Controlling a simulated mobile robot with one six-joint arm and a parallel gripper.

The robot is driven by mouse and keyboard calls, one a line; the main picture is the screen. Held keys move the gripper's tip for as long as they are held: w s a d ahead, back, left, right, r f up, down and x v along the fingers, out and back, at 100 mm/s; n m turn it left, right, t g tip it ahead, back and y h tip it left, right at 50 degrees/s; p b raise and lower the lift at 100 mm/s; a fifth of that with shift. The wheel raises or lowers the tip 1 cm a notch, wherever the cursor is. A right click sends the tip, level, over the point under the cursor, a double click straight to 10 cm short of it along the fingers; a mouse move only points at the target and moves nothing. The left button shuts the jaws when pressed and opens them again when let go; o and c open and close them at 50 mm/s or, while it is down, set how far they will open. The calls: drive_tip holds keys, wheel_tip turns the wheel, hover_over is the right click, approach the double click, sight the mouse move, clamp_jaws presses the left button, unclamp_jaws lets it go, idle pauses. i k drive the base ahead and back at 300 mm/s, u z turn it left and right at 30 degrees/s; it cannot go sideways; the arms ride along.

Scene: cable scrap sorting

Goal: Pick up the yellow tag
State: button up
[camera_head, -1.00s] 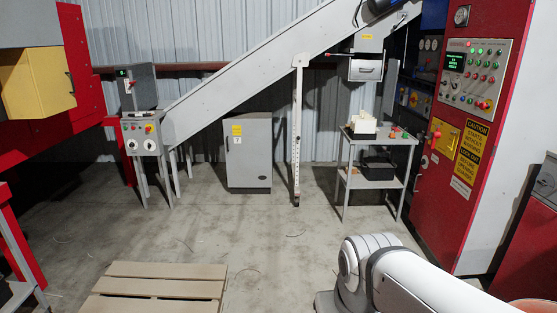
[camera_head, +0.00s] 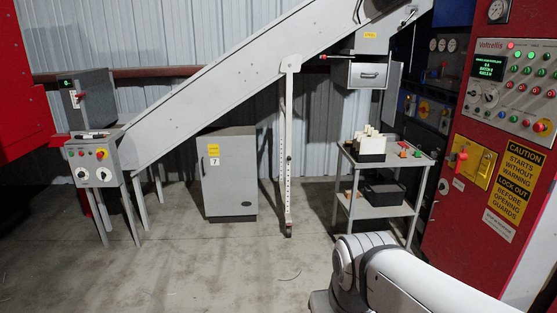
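I cannot make out a loose yellow tag for certain. Small red and green items (camera_head: 404,150) lie on the top of a grey two-level cart (camera_head: 345,150), too small to tell apart. Yellow labels show on the grey cabinet (camera_head: 213,149), on the chute (camera_head: 370,36) and on the red control panel (camera_head: 519,165). A yellow plate (camera_head: 471,163) with a red knob is also fixed to that panel. My white arm shows at the bottom right. My gripper is out of view.
A black holder (camera_head: 370,155) with several cream bottles stands on the cart, and a dark bin (camera_head: 384,192) is on its lower shelf. A sloping grey conveyor (camera_head: 225,92) with a post (camera_head: 288,150) crosses the back. The concrete floor (camera_head: 200,265) ahead is clear.

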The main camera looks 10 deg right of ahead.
sight(485, 165)
drive_tip(key=z, duration=0.25)
drive_tip(key=i, duration=1.55)
drive_tip(key=z, duration=0.95)
drive_tip(key=i, duration=1.65)
drive_tip(key=z, duration=0.95)
drive_tip(key=i, duration=0.8)
drive_tip(key=z, duration=0.35)
